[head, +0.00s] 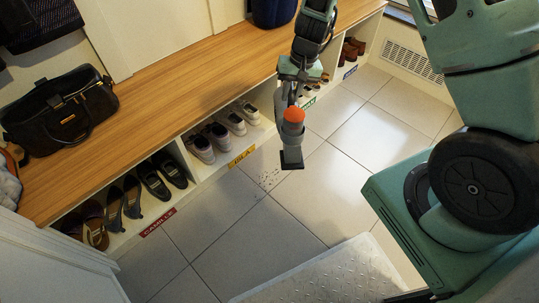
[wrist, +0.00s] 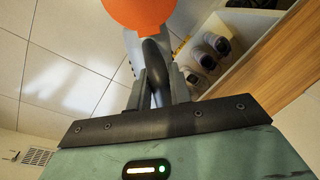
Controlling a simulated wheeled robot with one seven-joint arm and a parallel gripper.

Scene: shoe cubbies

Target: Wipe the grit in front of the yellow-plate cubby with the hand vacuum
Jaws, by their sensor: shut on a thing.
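My gripper (head: 289,97) is shut on the hand vacuum (head: 292,136), which has an orange part, a grey body and a dark flat nozzle. In the wrist view the fingers (wrist: 158,92) close around its dark handle (wrist: 153,55), with the orange part (wrist: 140,10) beyond. The vacuum hangs upright, nozzle down; I cannot tell whether it touches the floor. Dark grit (head: 268,179) is scattered on the tiles just left of and below the nozzle. The yellow plate (head: 241,156) is on the cubby edge behind the grit; pale sneakers (head: 230,121) stand in that cubby.
The wood-topped bench (head: 190,88) runs along the cubbies, with a black handbag (head: 62,108) on it. Red (head: 158,222), green (head: 308,103) and blue (head: 350,72) plates mark other cubbies. A pale textured ramp or mat (head: 325,275) lies in front. The tiles at right are clear.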

